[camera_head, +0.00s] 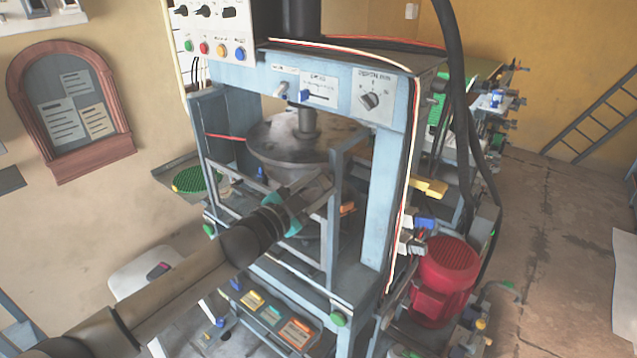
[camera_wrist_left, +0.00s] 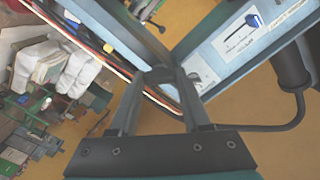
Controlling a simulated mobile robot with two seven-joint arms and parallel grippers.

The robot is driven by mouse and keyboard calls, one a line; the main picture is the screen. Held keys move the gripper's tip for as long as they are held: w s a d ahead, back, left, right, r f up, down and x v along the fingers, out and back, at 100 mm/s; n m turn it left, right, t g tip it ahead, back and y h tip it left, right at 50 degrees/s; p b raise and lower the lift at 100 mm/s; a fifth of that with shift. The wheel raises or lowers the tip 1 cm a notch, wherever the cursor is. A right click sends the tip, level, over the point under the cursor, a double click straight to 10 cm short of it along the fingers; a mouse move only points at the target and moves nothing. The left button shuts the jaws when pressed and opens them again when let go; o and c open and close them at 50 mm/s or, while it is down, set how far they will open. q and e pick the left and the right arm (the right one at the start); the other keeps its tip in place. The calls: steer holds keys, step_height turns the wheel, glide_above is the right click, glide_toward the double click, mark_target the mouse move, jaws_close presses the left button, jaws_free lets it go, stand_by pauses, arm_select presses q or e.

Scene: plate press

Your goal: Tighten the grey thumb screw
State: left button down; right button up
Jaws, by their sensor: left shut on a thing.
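My left gripper (camera_head: 322,180) reaches in from the lower left to the front of the blue-grey plate press (camera_head: 378,200). In the left wrist view its two grey fingers come together at the tips (camera_wrist_left: 160,76). It is shut on a small grey piece there, which I take to be the grey thumb screw; the fingertips hide most of it. Behind the tips in that view is a corner of the press frame (camera_wrist_left: 182,88). In the head view I cannot make out the screw itself. My right gripper is in neither view.
The round press plate (camera_head: 285,140) hangs behind my left gripper. An upright grey guard post (camera_head: 333,225) stands close beside the fingers. A red motor (camera_head: 445,272) is at the right of the press. Open floor (camera_head: 560,215) lies further right.

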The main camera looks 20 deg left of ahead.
arm_select(q)
steer(key=m, duration=0.6)
steer(key=shift+p, duration=0.3)
steer(key=m, duration=0.7)
steer(key=shift+m, duration=0.4)
steer(key=m, duration=0.3)
steer(key=shift+f+m, duration=0.1)
steer(key=shift+m, duration=0.2)
steer(key=m, duration=0.3)
steer(key=shift+m, duration=0.3)
steer(key=m, duration=0.6)
steer(key=shift+m+p, duration=0.3)
steer(key=shift+p, duration=0.05)
